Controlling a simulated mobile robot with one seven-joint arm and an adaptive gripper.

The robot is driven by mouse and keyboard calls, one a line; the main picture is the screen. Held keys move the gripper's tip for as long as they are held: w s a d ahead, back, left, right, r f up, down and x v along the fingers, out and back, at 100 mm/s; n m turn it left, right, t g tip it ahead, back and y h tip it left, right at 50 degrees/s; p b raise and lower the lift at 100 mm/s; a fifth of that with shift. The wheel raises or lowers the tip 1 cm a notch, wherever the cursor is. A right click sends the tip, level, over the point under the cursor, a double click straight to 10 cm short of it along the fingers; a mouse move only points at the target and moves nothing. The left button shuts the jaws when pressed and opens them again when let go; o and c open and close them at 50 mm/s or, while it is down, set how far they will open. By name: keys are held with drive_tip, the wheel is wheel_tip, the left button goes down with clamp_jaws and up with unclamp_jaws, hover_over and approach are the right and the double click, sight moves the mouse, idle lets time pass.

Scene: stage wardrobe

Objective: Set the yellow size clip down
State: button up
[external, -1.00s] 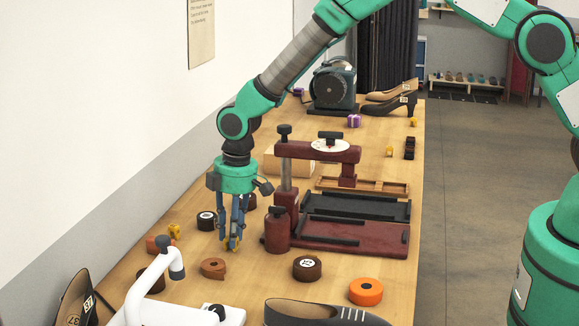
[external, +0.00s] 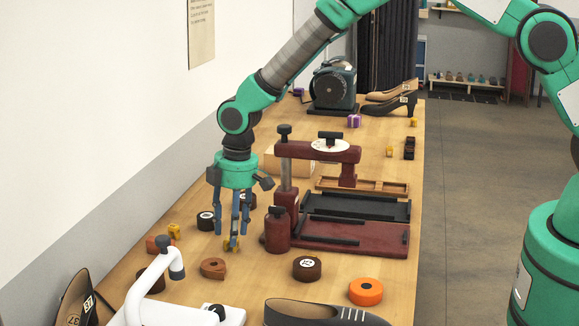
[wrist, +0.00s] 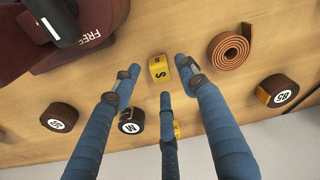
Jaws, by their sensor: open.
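The yellow size clip (wrist: 159,68), a small block marked S, sits on the wooden table between my spread fingertips in the wrist view. In the external view the clip (external: 227,243) shows low between my fingers, partly hidden by them. My gripper (external: 233,236) points straight down close to the table with its three blue fingers apart. In the wrist view, gaps show between the clip and the fingers of my gripper (wrist: 160,82).
A dark red press (external: 350,237) stands just right. A coiled brown strap (external: 213,268), a dark labelled roll (external: 206,221) and another yellow clip (external: 174,231) lie nearby. A white-armed device (external: 150,285) is in front. Bare table lies between these items.

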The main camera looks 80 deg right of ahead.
wheel_tip(320, 180, up, 11)
drive_tip(key=s, duration=0.1)
drive_tip(key=shift+f+p, duration=0.2)
drive_tip(key=shift+p, duration=0.15)
drive_tip(key=shift+r, duration=0.1)
idle(0.5)
drive_tip(key=s+a+r+m+t, duration=0.1)
drive_tip(key=s+r, duration=1)
drive_tip(key=r, duration=0.3)
drive_tip(key=s+a+r+m+t, duration=0.1)
drive_tip(key=s+a+r, duration=0.1)
drive_tip(key=s+r, duration=0.95)
drive_tip(key=s+a+r+m+t, duration=0.1)
drive_tip(key=s+r, duration=0.2)
drive_tip(key=s, duration=1.1)
drive_tip(key=s+r+m+t, duration=0.1)
drive_tip(key=s+r+m, duration=0.1)
drive_tip(key=s, duration=1.2)
drive_tip(key=shift+s+a+r, duration=0.2)
drive_tip(key=shift+a+r, duration=0.15)
drive_tip(key=shift+r, duration=0.4)
drive_tip(key=shift+f, duration=0.1)
